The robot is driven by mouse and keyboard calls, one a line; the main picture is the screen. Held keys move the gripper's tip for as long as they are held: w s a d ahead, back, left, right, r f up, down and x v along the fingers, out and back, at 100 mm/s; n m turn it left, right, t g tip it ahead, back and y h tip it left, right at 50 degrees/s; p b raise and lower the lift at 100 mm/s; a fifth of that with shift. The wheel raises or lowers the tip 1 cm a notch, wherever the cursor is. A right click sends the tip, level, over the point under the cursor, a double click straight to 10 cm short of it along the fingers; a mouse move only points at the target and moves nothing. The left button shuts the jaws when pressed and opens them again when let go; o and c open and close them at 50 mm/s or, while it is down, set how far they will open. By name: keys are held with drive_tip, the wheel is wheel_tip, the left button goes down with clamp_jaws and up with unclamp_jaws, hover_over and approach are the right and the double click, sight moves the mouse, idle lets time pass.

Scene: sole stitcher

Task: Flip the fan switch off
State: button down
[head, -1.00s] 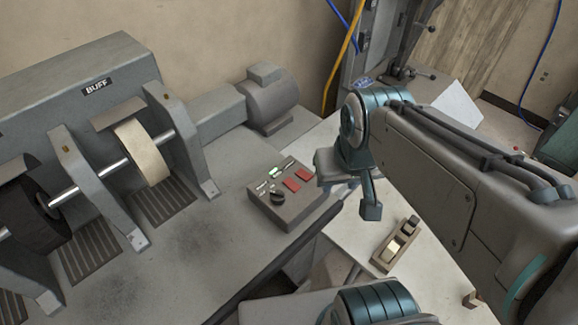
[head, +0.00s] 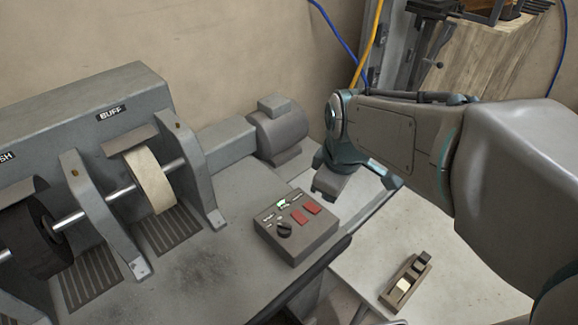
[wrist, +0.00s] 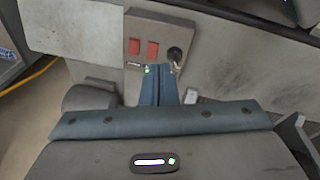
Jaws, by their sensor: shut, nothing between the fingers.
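A grey-brown control box (head: 296,247) sits on the right end of the machine's bench. Its top has two red squares (head: 299,216), a black knob (head: 284,230) and a small green light (head: 281,204) beside small pale labels, too small to read. I cannot tell which control is the fan switch. In the wrist view my gripper (wrist: 163,70) has its two blue fingers shut together and empty. Their tips overlap the near edge of the box (wrist: 137,27), between the green light (wrist: 148,70) and the knob (wrist: 174,55). I cannot tell whether they touch it.
A grey buffing machine (head: 90,95) with a pale wheel (head: 148,180) and a dark wheel fills the left. Its motor (head: 277,132) stands behind the box. A small wooden block-like tool (head: 405,283) lies on the pale table (head: 455,265) at right. The bench left of the box is clear.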

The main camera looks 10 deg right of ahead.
sight(296, 214)
drive_tip(key=w+a+f+n, duration=0.1)
drive_tip(key=w+f+n, duration=0.2)
drive_tip(key=w+n, duration=0.2)
drive_tip(key=w+a+f+n+g+b, duration=0.1)
drive_tip(key=w+n, duration=0.4)
drive_tip(key=n, duration=0.5)
drive_tip(key=shift+w+a+f+y, duration=0.3)
drive_tip(key=shift+a+f, duration=0.5)
drive_tip(key=shift+f, duration=0.2)
drive_tip(key=f, duration=0.4)
drive_tip(key=w+f, duration=0.1)
drive_tip(key=f, duration=0.4)
drive_tip(key=a+f+p, duration=0.1)
drive_tip(key=f, duration=0.4)
drive_tip(key=shift+w, duration=0.15)
